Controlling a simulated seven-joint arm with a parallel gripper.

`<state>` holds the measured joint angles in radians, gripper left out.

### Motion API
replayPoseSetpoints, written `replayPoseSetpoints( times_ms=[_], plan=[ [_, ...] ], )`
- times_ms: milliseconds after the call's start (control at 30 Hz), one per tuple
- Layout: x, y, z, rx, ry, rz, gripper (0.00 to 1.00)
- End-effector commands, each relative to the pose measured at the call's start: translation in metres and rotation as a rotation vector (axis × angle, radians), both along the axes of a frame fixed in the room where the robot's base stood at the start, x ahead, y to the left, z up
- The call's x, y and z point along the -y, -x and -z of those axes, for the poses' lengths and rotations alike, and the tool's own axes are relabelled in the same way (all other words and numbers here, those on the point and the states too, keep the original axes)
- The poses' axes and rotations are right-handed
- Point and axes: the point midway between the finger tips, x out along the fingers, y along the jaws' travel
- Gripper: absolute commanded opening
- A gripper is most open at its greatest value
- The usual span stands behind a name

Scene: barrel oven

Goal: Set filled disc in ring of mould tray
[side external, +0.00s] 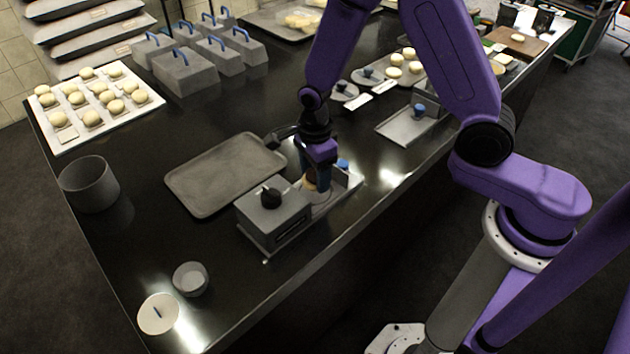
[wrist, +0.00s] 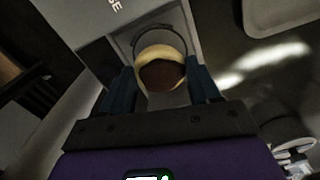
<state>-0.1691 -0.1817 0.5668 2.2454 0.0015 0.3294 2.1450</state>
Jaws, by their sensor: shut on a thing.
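My gripper (side external: 316,182) is low over the mould tray (side external: 350,184), beside a grey box with a black knob. It is shut on the filled disc (wrist: 161,74), a pale round with a brown top. In the wrist view the disc sits between the two dark blue fingers. In the side view only a small tan part of the disc (side external: 309,184) shows. A thin dark ring (wrist: 160,27) arcs around the disc's far side in the wrist view. Its near side is hidden. I cannot tell whether the disc touches the tray.
The grey box (side external: 288,223) stands close left of my gripper. An empty grey tray (side external: 222,172) lies behind it. A baking tray of dough balls (side external: 143,105) is at the far left. Blue-handled grey blocks (side external: 185,72) stand at the back. A second metal tray (side external: 395,125) is to the right.

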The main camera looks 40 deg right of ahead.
Motion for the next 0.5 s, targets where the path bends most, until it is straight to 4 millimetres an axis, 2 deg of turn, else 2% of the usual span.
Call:
replayPoseSetpoints(
  times_ms=[233,500],
  plan=[
    [0.001,0.0,0.027,-0.002,0.001,0.0,0.31],
    [0.0,0.0,0.03,0.0,0.0,0.0,0.31]
  ],
)
